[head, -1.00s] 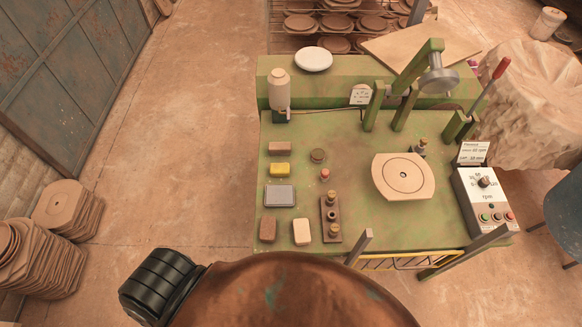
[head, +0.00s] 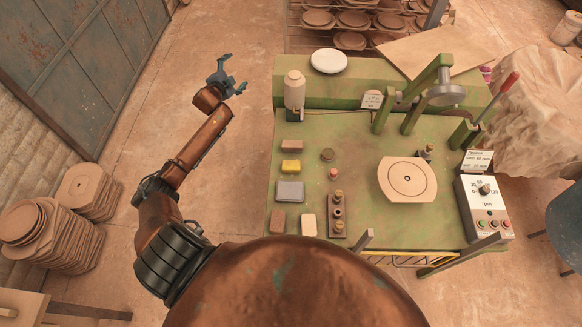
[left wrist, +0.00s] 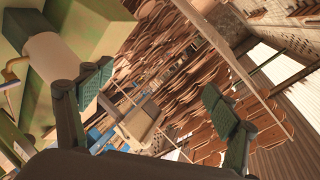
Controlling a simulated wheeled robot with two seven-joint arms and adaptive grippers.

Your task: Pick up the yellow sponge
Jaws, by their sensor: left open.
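The yellow sponge (head: 291,167) lies on the left part of the green machine table (head: 350,220), between a brown block above it and a grey rectangular pad below it. My left gripper (head: 232,80) is open and empty, in the air left of the table's back left corner, well apart from the sponge. In the left wrist view its two fingers (left wrist: 160,105) are spread with nothing between them, and the sponge does not show there. My right gripper is not in view.
Near the sponge are a brown block (head: 292,145), a grey pad (head: 290,191), a round dark piece (head: 328,155) and a brown stand with knobs (head: 338,214). A pale bottle (head: 294,90) stands behind. A round plate (head: 407,179) lies right. Stacked slabs (head: 88,190) stand left.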

